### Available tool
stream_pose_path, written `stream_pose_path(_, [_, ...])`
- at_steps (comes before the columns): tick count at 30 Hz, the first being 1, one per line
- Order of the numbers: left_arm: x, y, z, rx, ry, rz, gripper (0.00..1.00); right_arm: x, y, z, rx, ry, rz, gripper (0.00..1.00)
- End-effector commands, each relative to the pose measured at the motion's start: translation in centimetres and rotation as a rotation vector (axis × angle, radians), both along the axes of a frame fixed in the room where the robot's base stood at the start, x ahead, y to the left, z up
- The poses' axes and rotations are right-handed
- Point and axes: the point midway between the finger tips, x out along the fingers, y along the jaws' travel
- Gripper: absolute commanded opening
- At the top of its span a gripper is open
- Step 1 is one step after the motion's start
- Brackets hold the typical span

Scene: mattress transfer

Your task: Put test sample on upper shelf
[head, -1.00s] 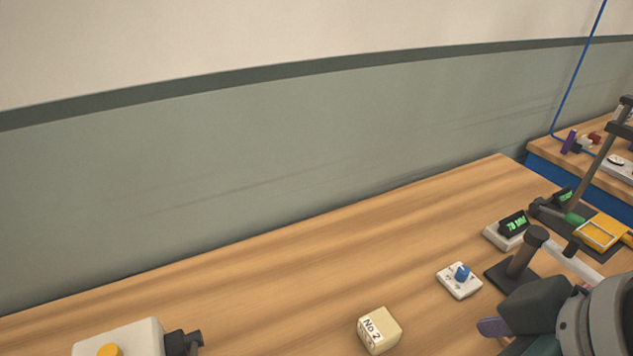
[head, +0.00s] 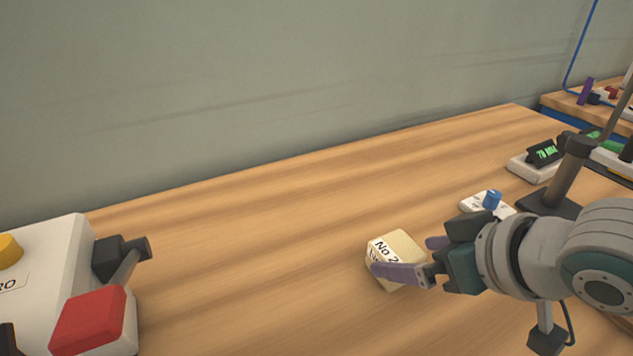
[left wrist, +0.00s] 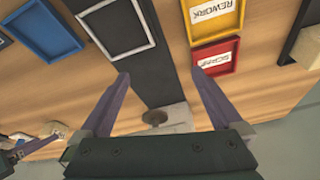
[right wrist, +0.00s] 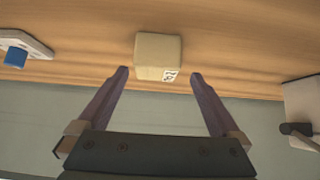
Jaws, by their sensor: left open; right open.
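A cream block marked "No 2" (head: 402,240) sits on the wooden bench in the head view; I take it as the test sample. In the right wrist view the block (right wrist: 158,52) lies just ahead of and between my right fingertips. My right gripper (head: 403,256) is open at the block, one purple finger passing in front of its near face. I cannot tell whether it touches. My left gripper (left wrist: 160,73) is open and empty over the bench near labelled trays; it is outside the head view. I see no upper shelf.
A white box with a yellow button (head: 60,260) and red block (head: 90,320) stands at left. A blue-knobbed unit (head: 488,203), a green-lit display (head: 541,153) and a dark stand are at right. The left wrist view shows yellow REWORK (left wrist: 216,40) and red SCRAP (left wrist: 217,70) trays.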

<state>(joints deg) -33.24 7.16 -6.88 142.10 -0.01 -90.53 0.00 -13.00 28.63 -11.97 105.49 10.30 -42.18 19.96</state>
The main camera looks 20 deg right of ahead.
Motion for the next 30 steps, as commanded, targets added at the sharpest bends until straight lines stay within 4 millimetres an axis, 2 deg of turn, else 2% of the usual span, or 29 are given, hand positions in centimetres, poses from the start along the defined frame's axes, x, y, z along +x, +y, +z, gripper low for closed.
stream_pose_path(9, [0.0, 0.0, -2.0, -0.002, -0.001, 0.002, 1.0, 3.3, -0.2, -3.3, 0.001, -0.001, -0.001, 1.0])
stream_pose_path(19, [0.0, -0.2, -2.0, -0.008, -0.001, 0.006, 1.0, 3.7, -0.2, -3.6, -0.001, 0.001, 0.001, 0.99])
stream_pose_path(30, [0.0, -0.2, -2.0, -0.009, -0.001, 0.007, 1.0, 3.7, -0.2, -3.6, -0.001, 0.001, 0.001, 0.57])
